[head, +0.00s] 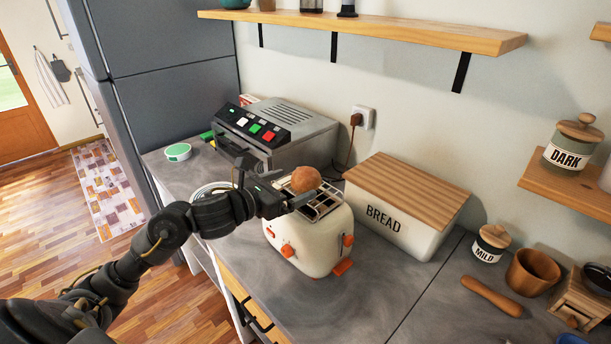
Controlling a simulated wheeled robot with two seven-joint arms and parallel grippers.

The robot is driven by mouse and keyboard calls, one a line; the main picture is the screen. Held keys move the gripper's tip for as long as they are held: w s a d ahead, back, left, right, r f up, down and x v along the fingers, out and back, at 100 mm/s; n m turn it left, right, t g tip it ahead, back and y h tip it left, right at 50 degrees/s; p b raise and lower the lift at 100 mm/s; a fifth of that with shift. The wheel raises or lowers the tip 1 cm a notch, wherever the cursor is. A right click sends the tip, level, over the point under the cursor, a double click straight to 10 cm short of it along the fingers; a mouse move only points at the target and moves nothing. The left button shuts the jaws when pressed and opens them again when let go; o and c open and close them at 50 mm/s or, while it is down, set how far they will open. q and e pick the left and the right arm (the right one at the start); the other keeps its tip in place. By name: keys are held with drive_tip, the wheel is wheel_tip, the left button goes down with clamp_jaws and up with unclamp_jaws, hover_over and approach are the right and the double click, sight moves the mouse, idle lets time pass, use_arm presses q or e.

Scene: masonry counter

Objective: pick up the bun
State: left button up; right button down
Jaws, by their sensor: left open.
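The round brown bun (305,179) shows over the top of the cream toaster (300,244), at its slot end. I cannot tell whether it rests on the toaster's metal top. My left gripper (291,190) is open, with its fingers just left of and below the bun in the head view. One finger reaches in front of the bun's lower edge. I cannot tell whether it touches the bun. My right gripper is out of view.
A bread bin (408,201) with a wooden lid stands right of the toaster. A steel appliance with colored buttons (277,137) stands behind. A mild jar (491,243), a wooden cup (533,271) and a wooden rod (491,296) are at right. The front counter is clear.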

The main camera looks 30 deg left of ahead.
sight(296, 183)
use_arm(q)
drive_tip(key=x, duration=0.2)
drive_tip(key=shift+w+d+p, duration=0.1)
drive_tip(key=shift+w+p, duration=0.25)
drive_tip(key=shift+p, duration=0.05)
drive_tip(key=shift+w+d+f, duration=0.15)
drive_tip(key=shift+w, duration=0.2)
drive_tip(key=shift+c, duration=1.1)
drive_tip(key=c, duration=0.9)
